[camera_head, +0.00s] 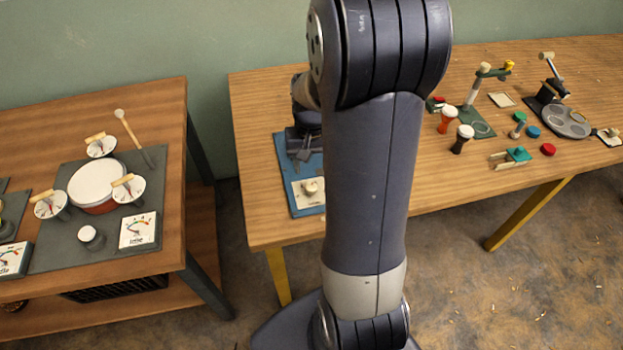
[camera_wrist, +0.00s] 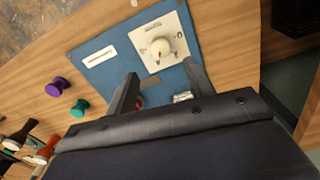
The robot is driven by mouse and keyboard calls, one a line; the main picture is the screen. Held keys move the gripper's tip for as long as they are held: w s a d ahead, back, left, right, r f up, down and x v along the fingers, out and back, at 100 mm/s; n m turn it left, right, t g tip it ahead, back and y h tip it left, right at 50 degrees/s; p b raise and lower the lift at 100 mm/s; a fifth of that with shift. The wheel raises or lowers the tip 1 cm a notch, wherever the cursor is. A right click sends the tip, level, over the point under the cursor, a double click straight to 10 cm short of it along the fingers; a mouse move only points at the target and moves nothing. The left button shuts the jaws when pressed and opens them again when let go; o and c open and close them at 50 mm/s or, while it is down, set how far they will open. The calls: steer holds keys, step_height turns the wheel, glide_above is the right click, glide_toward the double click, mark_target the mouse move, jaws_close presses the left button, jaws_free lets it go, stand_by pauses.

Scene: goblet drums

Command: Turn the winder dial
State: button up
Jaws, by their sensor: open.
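The winder dial is a cream round knob (camera_wrist: 160,49) on a white square plate (camera_wrist: 182,25). The plate sits on a blue board (camera_wrist: 94,38). In the head view the knob (camera_head: 310,188) shows near the left end of the right table, left of my arm. My gripper (camera_wrist: 161,71) is open, with one dark finger on each side below the knob in the wrist view. The knob appears ahead of the fingertips and nothing is between them; I cannot tell the exact gap. My arm hides part of the board in the head view.
The board also bears a white slotted strip (camera_wrist: 98,56). Purple (camera_wrist: 56,87) and teal (camera_wrist: 79,108) spools stand on the wood beside it. Goblet drums (camera_head: 447,119) and other parts stand farther right. A second table (camera_head: 150,100) with a drum and gauges stands left, across a floor gap.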

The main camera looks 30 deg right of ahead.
mark_target(312, 186)
step_height(312, 186, down, 8)
stand_by(0.4)
steer(key=shift+c, duration=0.3)
steer(key=c, duration=0.9)
